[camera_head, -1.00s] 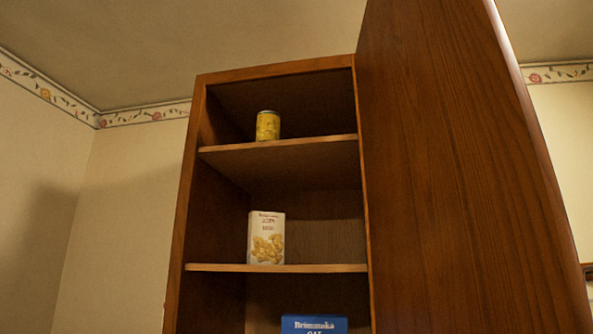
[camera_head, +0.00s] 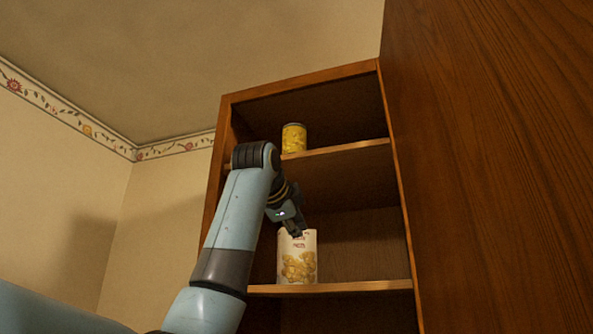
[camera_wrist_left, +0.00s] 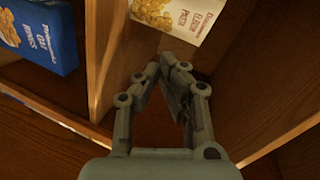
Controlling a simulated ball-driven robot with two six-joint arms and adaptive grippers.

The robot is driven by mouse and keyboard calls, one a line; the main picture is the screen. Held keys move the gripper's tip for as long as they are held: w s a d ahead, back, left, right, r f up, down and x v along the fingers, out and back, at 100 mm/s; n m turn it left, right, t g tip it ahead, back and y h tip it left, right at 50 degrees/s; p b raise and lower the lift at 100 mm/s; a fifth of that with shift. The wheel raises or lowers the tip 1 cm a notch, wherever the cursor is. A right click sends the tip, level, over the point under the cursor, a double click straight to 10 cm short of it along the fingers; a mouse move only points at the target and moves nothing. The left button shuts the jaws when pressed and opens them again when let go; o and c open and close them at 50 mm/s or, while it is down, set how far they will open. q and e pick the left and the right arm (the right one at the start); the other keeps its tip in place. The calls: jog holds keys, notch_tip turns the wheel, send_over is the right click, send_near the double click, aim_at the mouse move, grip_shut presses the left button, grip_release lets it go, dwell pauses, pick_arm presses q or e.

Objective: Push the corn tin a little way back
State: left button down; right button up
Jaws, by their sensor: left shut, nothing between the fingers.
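The corn tin (camera_head: 293,138), a small yellow can with a metal rim, stands upright on the upper shelf of the open cabinet, near the shelf's front and left part. My left gripper (camera_head: 291,226) is below that shelf, in front of the top of the pasta box. It is shut and empty, pointing down in the head view, apart from the tin. In the left wrist view its fingers (camera_wrist_left: 160,66) meet near the tips. The tin is not in the left wrist view. My right gripper is not in view.
A white pasta box (camera_head: 298,264) stands on the shelf below; it also shows in the wrist view (camera_wrist_left: 190,14). A blue box (camera_wrist_left: 38,30) is at the wrist view's upper left. The cabinet door (camera_head: 490,170) stands open on the right. The upper shelf right of the tin is clear.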

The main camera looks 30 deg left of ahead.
pick_arm(q)
jog(key=s+a+r+m+t, duration=0.1)
jog(key=s+r, duration=0.2)
jog(key=r, duration=0.6)
jog(key=s+r+m+t, duration=0.1)
jog(key=s+r, duration=0.2)
jog(key=r, duration=0.6)
jog(key=m+t+y, duration=0.1)
send_near(290, 145)
jog(key=p+x, duration=0.6)
jog(key=p, duration=0.1)
jog(key=shift+r, duration=0.1)
jog(key=shift+w+a+p, duration=0.1)
jog(key=shift+w+p, duration=0.45)
jog(key=shift+w, duration=0.15)
jog(key=shift+f, duration=0.2)
